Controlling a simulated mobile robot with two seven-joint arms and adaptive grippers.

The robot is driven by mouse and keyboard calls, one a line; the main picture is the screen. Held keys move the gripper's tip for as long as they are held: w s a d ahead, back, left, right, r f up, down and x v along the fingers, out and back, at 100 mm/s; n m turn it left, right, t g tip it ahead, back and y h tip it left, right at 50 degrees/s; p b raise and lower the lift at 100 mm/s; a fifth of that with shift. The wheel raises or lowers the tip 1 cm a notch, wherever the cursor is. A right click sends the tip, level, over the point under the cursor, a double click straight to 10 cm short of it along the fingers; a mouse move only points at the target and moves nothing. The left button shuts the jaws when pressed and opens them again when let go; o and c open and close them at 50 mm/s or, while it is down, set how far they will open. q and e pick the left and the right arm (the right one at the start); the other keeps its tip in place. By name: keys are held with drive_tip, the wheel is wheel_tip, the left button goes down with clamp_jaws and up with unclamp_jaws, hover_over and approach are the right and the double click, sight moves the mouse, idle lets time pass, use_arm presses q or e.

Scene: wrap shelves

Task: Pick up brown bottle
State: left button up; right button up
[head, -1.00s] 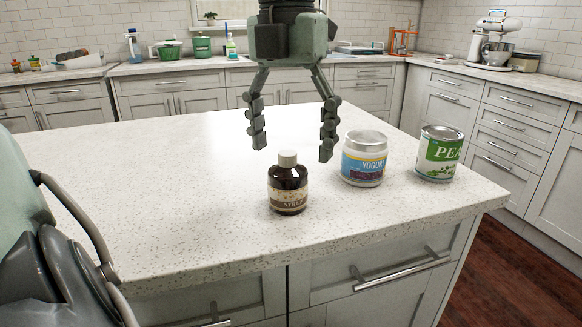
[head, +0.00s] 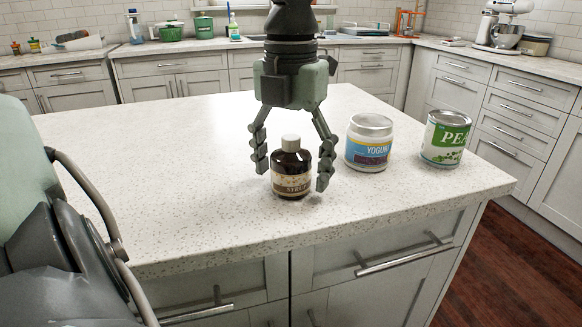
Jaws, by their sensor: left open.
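The brown syrup bottle (head: 291,170) with a white cap stands upright on the light speckled island top. My left gripper (head: 292,178) points down over it, with one finger on each side of the bottle. My right gripper is not in view.
A yogurt jar (head: 369,142) stands close to the right of the gripper, and a green pea can (head: 446,138) stands farther right. The island top (head: 170,160) is clear to the left. Its front edge lies near the bottle.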

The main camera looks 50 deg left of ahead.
sight(291, 137)
use_arm(q)
drive_tip(key=c, duration=1.3)
wheel_tip(291, 137, up, 10)
drive_tip(key=shift+f, duration=0.2)
drive_tip(key=shift+c, duration=0.2)
drive_tip(key=shift+r, duration=0.25)
